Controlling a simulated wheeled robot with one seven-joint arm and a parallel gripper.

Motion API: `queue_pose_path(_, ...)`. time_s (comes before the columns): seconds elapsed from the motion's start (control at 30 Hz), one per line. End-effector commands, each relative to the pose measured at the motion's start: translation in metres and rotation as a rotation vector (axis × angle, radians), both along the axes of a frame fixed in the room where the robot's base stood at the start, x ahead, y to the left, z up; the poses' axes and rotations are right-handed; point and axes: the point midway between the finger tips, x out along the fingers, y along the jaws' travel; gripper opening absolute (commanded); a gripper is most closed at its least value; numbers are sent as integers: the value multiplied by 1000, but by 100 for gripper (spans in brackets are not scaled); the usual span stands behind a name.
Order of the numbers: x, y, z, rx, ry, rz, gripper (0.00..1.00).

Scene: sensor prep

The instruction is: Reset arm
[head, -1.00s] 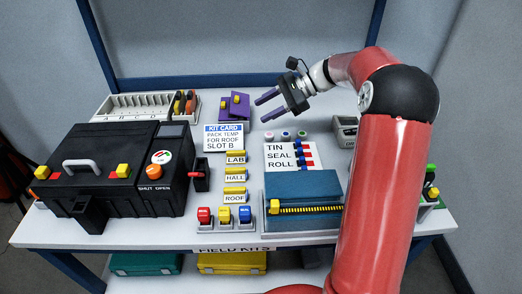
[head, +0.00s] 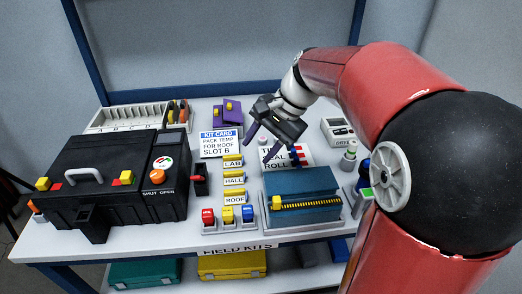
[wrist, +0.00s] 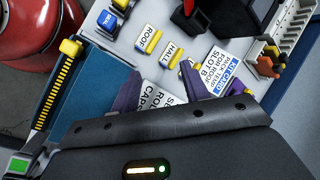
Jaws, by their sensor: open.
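My gripper (head: 258,150) is open and empty in the head view. It hangs above the table behind the blue pouch, partly covering the white TIN SEAL ROLL card (head: 273,166). Its two purple fingers point down and to the left. In the wrist view the fingers of my gripper (wrist: 157,90) are spread apart with nothing between them but the table and cards below. My red arm reaches in from the right.
A black case (head: 112,180) stands at the left. The kit card (head: 218,144), purple block (head: 227,111) and slotted white rack (head: 125,119) are behind.

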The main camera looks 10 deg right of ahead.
Motion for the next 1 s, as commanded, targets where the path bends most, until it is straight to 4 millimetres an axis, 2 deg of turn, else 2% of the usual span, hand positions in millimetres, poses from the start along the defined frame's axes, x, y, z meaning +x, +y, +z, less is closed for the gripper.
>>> queue_pose_path(0.2, -10, 0, 1, -39, -28, 28, 45)
queue_pose_path(0.7, -15, 0, 2, -51, -39, 38, 45)
queue_pose_path(0.77, -23, 0, 3, -78, -61, 60, 45)
queue_pose_path(0.87, -48, -2, 5, -163, -127, 128, 45)
queue_pose_path(1.0, -98, -12, 4, -338, -265, 279, 45)
